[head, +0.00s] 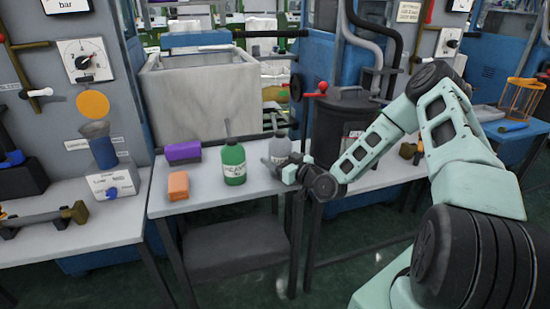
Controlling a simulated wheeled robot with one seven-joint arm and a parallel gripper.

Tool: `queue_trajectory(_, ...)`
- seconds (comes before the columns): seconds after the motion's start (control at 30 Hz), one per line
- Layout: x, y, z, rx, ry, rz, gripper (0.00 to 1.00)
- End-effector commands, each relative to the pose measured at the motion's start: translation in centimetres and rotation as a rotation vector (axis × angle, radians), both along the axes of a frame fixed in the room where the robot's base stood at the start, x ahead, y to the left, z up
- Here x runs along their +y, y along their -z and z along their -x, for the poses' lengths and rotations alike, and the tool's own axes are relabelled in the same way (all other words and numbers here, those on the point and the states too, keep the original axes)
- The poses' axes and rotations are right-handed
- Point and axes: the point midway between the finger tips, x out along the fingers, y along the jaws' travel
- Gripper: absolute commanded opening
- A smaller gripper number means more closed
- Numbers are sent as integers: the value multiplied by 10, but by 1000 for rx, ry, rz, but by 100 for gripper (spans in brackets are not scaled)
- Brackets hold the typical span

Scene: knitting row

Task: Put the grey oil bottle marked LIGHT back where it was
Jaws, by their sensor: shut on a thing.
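The grey oil bottle (279,148) with its thin spout stands upright at the right end of the small grey table (215,196). My gripper (284,166) reaches in from the right and is shut on the grey bottle, low on its body. The gripper hides the bottle's base and most of its label, so I cannot read the mark or tell whether the base touches the table. A green oil bottle (233,163) with a white label stands to the left, a short way from the grey one.
An orange block (178,186) and a purple box (183,152) are on the table's left half. A large pale bin (202,98) stands behind the table, and a dark drum (345,125) to the right. Bare tabletop shows in front of the green bottle.

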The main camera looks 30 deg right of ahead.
Motion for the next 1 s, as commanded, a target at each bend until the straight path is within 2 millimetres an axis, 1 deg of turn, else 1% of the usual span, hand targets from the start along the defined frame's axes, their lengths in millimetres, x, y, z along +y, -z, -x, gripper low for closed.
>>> queue_trajectory(0.03,2,-1,-7,-2,0,0,33)
queue_trajectory(0.07,2,-1,-10,-2,1,1,33)
queue_trajectory(0.4,2,2,-10,-1,1,0,33)
queue_trajectory(0.53,2,6,-10,-1,1,0,33)
queue_trajectory(0.57,2,5,-9,1,1,0,73)
queue_trajectory(0.6,1,5,-9,1,1,0,84)
queue_trajectory(0.63,1,5,-9,1,1,0,86)
queue_trajectory(0.87,1,5,-9,1,1,0,86)
queue_trajectory(1.0,1,1,-8,1,1,-1,86)
